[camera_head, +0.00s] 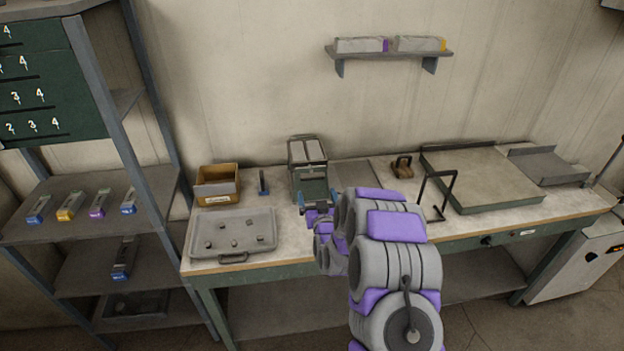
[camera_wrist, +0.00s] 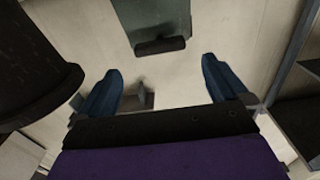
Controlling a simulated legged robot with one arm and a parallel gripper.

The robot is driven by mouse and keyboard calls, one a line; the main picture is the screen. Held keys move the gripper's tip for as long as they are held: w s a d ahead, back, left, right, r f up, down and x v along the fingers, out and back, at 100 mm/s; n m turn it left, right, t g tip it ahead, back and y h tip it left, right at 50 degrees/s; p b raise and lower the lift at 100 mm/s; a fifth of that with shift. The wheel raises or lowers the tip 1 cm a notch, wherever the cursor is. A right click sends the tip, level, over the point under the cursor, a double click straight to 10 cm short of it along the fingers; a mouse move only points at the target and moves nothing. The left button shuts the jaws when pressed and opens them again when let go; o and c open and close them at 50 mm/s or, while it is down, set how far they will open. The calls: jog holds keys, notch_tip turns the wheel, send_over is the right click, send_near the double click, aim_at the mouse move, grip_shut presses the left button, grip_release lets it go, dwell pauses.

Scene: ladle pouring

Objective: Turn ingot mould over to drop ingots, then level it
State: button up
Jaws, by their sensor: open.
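The ingot mould (camera_head: 308,151) appears to be the dark frame with two pale grey bars side by side, at the back of the bench. Its green body or stand (camera_head: 312,188) reaches down towards my gripper. My gripper (camera_head: 317,201) is in front of this green part, its blue fingers apart. In the wrist view my gripper (camera_wrist: 160,70) is open and empty. A dark handle-like bar (camera_wrist: 160,46) on a green plate (camera_wrist: 158,18) lies just beyond the fingertips, between their lines and apart from them. My arm hides part of the bench at the right.
A grey tray (camera_head: 262,243) with several small lumps lies at the front left. Behind it are a cardboard-coloured box (camera_head: 217,188) and a small blue-based tool (camera_head: 263,182).

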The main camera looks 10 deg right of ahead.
aim_at(313, 180)
jog(key=shift+w+b, duration=0.8)
jog(key=shift+w, duration=4.35)
jog(key=c, duration=1.1)
jog(key=shift+c, duration=0.2)
